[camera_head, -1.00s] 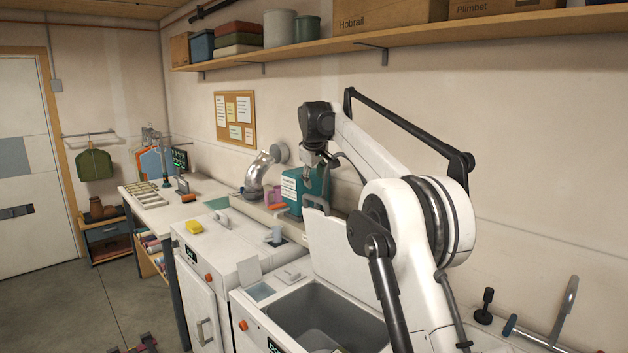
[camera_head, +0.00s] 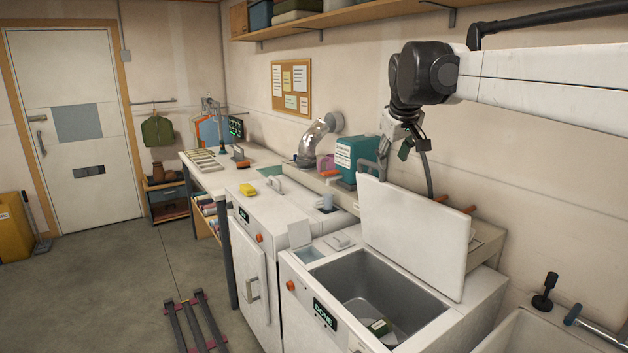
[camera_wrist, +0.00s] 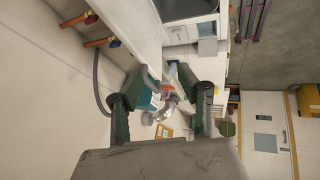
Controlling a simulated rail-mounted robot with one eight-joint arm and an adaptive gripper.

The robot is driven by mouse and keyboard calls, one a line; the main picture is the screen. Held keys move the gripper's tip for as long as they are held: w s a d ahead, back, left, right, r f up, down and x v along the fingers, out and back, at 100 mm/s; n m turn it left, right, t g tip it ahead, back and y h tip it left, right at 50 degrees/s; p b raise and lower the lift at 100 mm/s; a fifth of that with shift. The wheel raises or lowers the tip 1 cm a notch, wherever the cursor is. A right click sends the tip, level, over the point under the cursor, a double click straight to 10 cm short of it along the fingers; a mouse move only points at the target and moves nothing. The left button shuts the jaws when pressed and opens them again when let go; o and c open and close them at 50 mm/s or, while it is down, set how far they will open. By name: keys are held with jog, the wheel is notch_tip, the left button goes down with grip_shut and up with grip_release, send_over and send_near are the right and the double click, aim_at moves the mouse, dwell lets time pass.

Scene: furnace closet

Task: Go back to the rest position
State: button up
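My gripper (camera_head: 407,147) hangs from the arm above the back of the open washer (camera_head: 345,310), close to the upper left of its raised lid (camera_head: 415,235). From the head camera I cannot tell whether it touches the lid. In the wrist view the two dark green fingers (camera_wrist: 163,72) are spread apart with nothing between them. The white lid (camera_wrist: 128,35) shows beside them there. The lid stands upright, tilted slightly back. My arm reaches in from the right, along the wall.
A teal box (camera_head: 358,160) and silver duct (camera_head: 312,140) stand behind the machines. Orange-handled valves (camera_wrist: 75,20) are on the wall side. A shelf (camera_head: 350,20) runs above. A sink (camera_head: 540,335) is at right. The floor (camera_head: 110,270) at left is mostly clear.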

jog(key=s+f+m+b, duration=0.15)
jog(key=s+f, duration=0.35)
jog(key=s, duration=0.6)
jog(key=s+f+m+b, duration=0.15)
jog(key=s+f, duration=0.35)
jog(key=s, duration=0.5)
jog(key=s+f+m+b, duration=0.1)
jog(key=s+f+b, duration=0.3)
jog(key=s+f, duration=1.5)
jog(key=shift+d+m+t+y+b, duration=0.3)
